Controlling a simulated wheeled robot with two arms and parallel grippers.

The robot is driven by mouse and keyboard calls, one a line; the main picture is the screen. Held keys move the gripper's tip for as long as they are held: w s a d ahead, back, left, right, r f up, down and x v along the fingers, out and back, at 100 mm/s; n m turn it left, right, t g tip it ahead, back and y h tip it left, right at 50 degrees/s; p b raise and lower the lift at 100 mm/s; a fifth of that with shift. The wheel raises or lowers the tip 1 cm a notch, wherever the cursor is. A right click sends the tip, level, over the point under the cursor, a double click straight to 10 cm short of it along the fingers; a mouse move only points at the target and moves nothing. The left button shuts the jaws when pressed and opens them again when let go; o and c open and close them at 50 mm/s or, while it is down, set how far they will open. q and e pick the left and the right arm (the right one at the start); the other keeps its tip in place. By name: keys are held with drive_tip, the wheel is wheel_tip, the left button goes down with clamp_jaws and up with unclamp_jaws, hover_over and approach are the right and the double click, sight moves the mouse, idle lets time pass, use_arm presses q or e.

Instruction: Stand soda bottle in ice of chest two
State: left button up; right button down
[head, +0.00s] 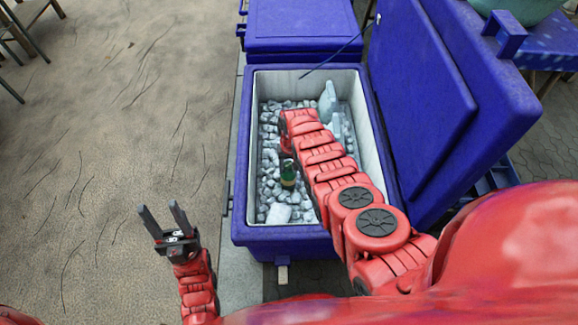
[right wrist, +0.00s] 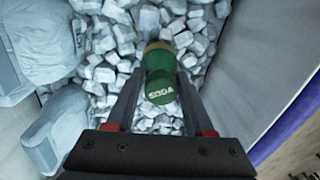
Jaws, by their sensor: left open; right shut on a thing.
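The green soda bottle (head: 288,178) is inside the open blue chest (head: 240,190), over the ice on its left side. In the head view my right arm reaches down into the chest and mostly hides that gripper. I cannot tell whether the bottle's base touches the ice (right wrist: 105,42). My left gripper (head: 163,217) is open and empty, outside the chest to its left.
Pale ice bags (head: 327,101) lie in the chest's far right part; one also shows in the right wrist view (right wrist: 38,60). The raised lid (head: 425,100) stands along the right side. Another blue chest (head: 300,22) is closed behind.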

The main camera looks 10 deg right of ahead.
drive_tip(key=shift+s+p, duration=0.1)
drive_tip(key=shift+p, duration=0.2)
idle(0.4)
drive_tip(key=shift+f+b, duration=0.55)
idle(0.3)
drive_tip(key=shift+c, duration=1)
unclamp_jaws()
drive_tip(key=shift+r, duration=0.1)
drive_tip(key=shift+o, duration=1)
wheel_tip(320, 180, up, 27)
drive_tip(key=p, duration=2.5)
